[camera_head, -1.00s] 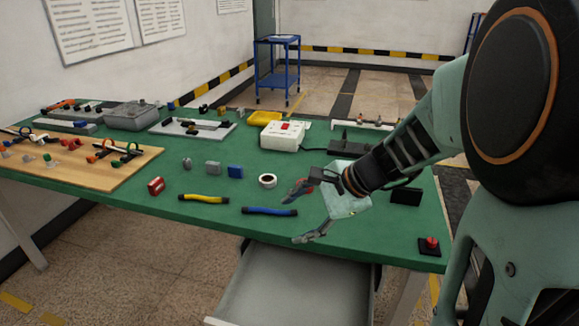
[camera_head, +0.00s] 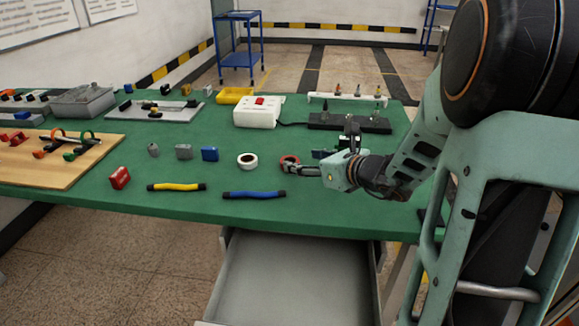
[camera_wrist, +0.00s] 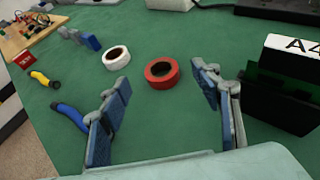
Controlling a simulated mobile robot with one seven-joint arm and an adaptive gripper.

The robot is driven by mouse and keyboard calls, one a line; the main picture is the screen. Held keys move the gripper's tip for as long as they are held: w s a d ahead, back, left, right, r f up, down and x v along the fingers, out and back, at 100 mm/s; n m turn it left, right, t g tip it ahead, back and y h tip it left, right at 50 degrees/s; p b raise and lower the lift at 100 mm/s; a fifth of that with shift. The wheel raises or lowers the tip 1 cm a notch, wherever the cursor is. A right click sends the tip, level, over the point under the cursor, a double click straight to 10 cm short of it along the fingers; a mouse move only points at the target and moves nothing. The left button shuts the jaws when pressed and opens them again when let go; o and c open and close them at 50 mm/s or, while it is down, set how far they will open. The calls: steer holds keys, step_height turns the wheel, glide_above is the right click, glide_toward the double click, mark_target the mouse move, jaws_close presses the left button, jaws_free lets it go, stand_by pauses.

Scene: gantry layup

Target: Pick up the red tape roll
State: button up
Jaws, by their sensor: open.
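The red tape roll (camera_head: 289,161) lies flat on the green table, just right of a white tape roll (camera_head: 247,161). In the wrist view the red roll (camera_wrist: 161,73) lies ahead of my gripper, between the lines of its two fingers and beyond their tips. My gripper (camera_head: 300,162) is open and empty, low over the table at the right of the red roll. In the wrist view its blue-padded fingers (camera_wrist: 160,82) are spread wide. In the head view a finger partly overlaps the red roll, and I cannot tell whether they touch.
The white roll (camera_wrist: 116,57) is close on the left. A black box with an A4 label (camera_wrist: 285,90) stands right of my right finger. An open drawer (camera_head: 295,275) juts out below.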

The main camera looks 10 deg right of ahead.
steer(key=b+x, duration=0.1)
steer(key=x, duration=0.2)
steer(key=f+b+x, duration=0.1)
steer(key=x, duration=0.2)
steer(key=shift+s+d, duration=0.1)
steer(key=shift+s, duration=0.1)
steer(key=c, duration=1.1)
steer(key=shift+r, duration=0.1)
steer(key=shift+c, duration=0.2)
